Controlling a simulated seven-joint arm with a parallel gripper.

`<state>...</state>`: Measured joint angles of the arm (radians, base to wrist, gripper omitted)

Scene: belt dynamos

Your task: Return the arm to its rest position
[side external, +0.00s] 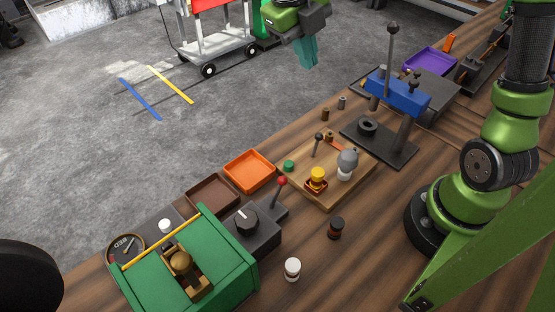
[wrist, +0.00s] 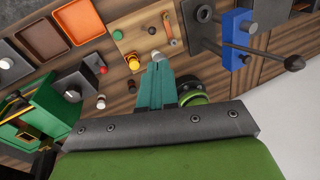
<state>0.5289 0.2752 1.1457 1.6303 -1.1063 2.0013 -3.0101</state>
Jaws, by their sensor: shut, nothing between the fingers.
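My gripper (side external: 307,53) hangs in the air at the top of the side external view, beyond the far edge of the bench. Its teal fingers are together and hold nothing. In the wrist view the shut fingers (wrist: 158,62) point toward the bench. Their tips overlap the lower edge of a wooden board (wrist: 133,38) in that picture. The base of my arm stands on the bench at the right of the side external view.
The bench carries a green machine (side external: 235,264), a dark control box (side external: 262,237) with a red-tipped lever, orange (side external: 249,171) and brown (side external: 212,194) trays, the wooden board (side external: 352,186) and a blue lever press (side external: 397,97). A wheeled cart (side external: 215,45) stands on the floor.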

